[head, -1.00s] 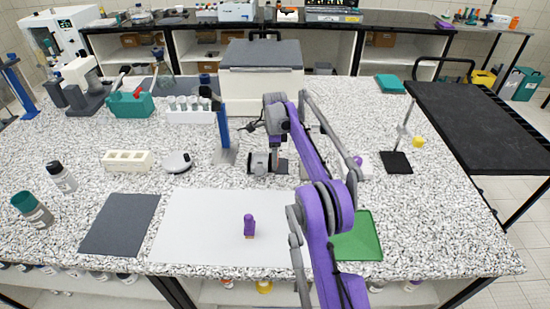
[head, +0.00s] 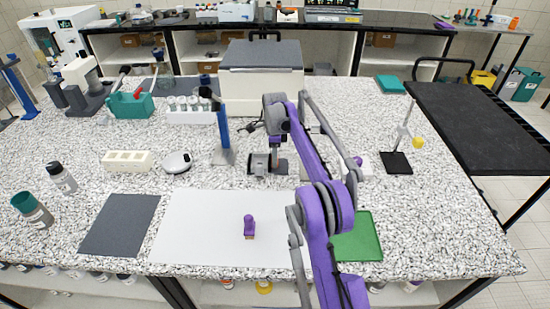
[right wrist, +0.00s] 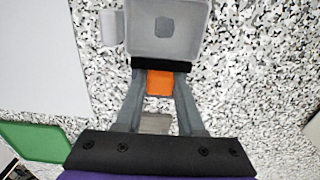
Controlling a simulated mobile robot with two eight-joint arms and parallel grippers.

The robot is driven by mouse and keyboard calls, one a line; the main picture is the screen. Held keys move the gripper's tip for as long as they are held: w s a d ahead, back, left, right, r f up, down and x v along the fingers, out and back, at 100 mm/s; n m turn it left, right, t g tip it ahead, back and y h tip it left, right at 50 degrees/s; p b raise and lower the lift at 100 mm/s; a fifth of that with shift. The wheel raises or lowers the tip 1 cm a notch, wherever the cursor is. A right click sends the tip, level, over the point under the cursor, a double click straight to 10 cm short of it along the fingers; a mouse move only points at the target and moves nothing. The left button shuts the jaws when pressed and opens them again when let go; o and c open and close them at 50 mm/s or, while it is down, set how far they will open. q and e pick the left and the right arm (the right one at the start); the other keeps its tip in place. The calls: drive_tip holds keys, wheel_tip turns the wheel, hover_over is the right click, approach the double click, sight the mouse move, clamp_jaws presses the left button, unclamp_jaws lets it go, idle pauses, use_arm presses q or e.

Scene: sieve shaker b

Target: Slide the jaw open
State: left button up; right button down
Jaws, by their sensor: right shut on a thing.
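My right gripper (head: 272,163) reaches down to a small grey device on the speckled bench, near the middle of the head view. In the right wrist view, the gripper's two fingers (right wrist: 160,76) close on a small orange piece (right wrist: 159,84) between them. A black strip (right wrist: 161,64) runs across at the fingertips, along the edge of the device's pale grey body (right wrist: 168,28). I cannot tell how far the jaw stands open. My arm and gripper partly hide the device in the head view. My left gripper is out of view.
A blue post (head: 223,130) stands just left of the device. A white sheet (head: 190,230) with a purple-handled tool (head: 249,225) lies in front, a green tray (head: 360,238) right of it. A large white box (head: 262,85) stands behind. Bench to the right is mostly free.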

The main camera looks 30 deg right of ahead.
idle(0.8)
drive_tip(key=s+d, duration=0.1)
drive_tip(key=d, duration=0.2)
drive_tip(key=shift+s, duration=0.35)
drive_tip(key=c, duration=0.9)
unclamp_jaws()
drive_tip(key=o, duration=0.4)
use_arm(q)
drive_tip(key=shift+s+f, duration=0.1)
use_arm(e)
drive_tip(key=shift+a, duration=0.1)
drive_tip(key=shift+r, duration=0.25)
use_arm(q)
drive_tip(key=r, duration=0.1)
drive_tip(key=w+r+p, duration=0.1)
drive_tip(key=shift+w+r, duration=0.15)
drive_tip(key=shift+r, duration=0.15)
use_arm(e)
wheel_tip(320, 180, up, 10)
drive_tip(key=shift+r, duration=0.2)
